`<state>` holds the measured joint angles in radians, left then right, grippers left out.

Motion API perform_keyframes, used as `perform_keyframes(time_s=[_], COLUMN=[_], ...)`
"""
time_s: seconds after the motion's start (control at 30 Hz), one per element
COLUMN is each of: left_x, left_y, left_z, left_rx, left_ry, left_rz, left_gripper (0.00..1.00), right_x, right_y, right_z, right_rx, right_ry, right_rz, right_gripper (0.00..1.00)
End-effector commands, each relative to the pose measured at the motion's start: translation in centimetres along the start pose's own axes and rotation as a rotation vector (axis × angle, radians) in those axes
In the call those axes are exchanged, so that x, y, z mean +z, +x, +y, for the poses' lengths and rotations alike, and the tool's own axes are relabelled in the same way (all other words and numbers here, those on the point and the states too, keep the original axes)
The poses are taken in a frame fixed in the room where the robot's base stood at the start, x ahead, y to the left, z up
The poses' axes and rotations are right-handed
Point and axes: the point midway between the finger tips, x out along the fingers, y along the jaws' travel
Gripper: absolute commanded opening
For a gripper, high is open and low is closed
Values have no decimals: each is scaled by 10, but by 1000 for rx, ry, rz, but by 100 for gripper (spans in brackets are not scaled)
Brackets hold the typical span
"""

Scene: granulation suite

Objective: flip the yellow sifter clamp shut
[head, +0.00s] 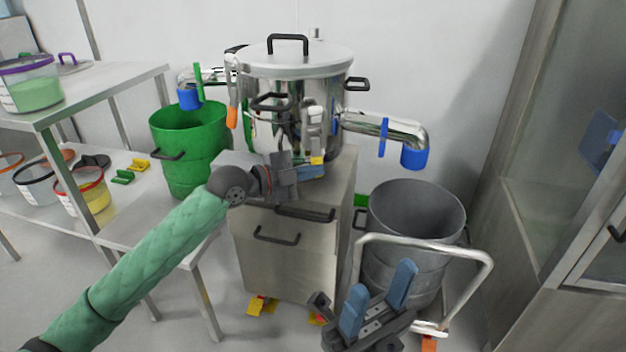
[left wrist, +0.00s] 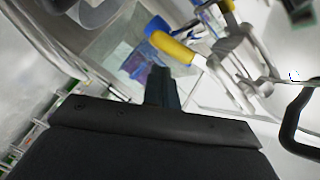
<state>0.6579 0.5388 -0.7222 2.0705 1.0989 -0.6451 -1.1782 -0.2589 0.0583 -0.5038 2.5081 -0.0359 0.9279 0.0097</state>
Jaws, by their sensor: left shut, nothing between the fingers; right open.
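The steel sifter (head: 300,90) stands on a cabinet with its flat lid on. The yellow clamp tip (head: 317,160) is low on the sifter's front; the left wrist view shows its yellow grip (left wrist: 172,47) and grey metal links (left wrist: 232,72). I cannot tell whether the clamp is fully open. My left gripper (head: 312,172) is shut and empty, right by the yellow tip in the head view. Its dark fingers (left wrist: 161,88) point at the yellow grip; contact is unclear. My right gripper (head: 378,302) is open and empty, low in front of the grey bin.
A green bin (head: 190,145) stands left of the sifter. A grey bin (head: 415,210) on a trolley (head: 484,262) stands right, below a blue-ended spout (head: 414,158). The cabinet (head: 290,255) has black handles. Shelves (head: 120,90) with tubs are at left.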

Motion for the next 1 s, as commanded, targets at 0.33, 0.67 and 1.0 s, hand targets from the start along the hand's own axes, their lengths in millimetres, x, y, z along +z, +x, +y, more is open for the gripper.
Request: perform_keyframes(time_s=[0.33, 0.67, 1.0], left_x=[9, 9, 9], left_y=[2, 2, 1], left_z=[3, 2, 2], left_rx=[-31, -37, -36], left_ry=[126, 146, 145], left_rz=[0, 0, 0], left_gripper=[0, 0, 0], right_x=[3, 2, 2], right_y=[-18, -26, -22], right_z=[-3, -4, -4], right_rx=[-27, -31, -33], right_ry=[-13, -14, -14], right_rz=[-17, -37, -24], right_gripper=[49, 49, 49])
